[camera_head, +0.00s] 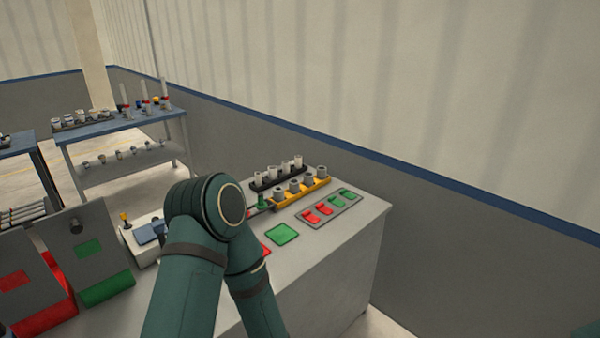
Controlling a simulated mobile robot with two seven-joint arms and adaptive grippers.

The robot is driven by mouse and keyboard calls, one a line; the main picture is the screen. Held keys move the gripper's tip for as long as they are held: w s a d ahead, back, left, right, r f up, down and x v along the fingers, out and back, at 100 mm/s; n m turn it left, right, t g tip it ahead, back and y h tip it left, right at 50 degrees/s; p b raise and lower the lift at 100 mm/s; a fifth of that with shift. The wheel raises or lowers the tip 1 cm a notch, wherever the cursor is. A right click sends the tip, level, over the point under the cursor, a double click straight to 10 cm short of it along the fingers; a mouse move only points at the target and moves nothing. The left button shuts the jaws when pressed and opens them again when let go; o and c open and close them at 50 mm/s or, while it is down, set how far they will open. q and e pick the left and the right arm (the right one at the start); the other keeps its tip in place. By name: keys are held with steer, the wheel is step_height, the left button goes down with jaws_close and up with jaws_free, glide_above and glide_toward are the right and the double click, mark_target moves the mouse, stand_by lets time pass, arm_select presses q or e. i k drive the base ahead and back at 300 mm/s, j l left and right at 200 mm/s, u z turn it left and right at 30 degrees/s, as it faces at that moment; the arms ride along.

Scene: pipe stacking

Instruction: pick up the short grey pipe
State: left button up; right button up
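Several short grey pipes stand upright in a yellow rack (303,192) on the grey workbench (335,240); the frontmost is a grey pipe (279,195) at the rack's left end. More pale grey pipes (298,161) stand in a black rack (262,186) just behind. I cannot tell which one is the short grey pipe of the task. A dark green arm of mine bends in the middle of the view and covers part of the bench left of the racks. Neither of my grippers can be made out; the arm may hide one.
A tray with red and green switches (329,209) lies right of the yellow rack. A green pad (282,234) lies in front. Red and green bins (106,288) stand at left. A blue-topped shelf table (125,124) holds more pipes. A wall runs behind the bench.

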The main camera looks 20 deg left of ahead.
mark_target(308, 181)
steer(key=i+l+u, duration=0.15)
steer(key=u, duration=0.2)
steer(key=i+l+u, duration=0.55)
steer(key=u, duration=0.2)
steer(key=i+l+u, duration=0.1)
steer(key=l+u, duration=0.25)
steer(key=i+l+u, duration=0.1)
steer(key=l+u, duration=1)
steer(key=l, duration=0.15)
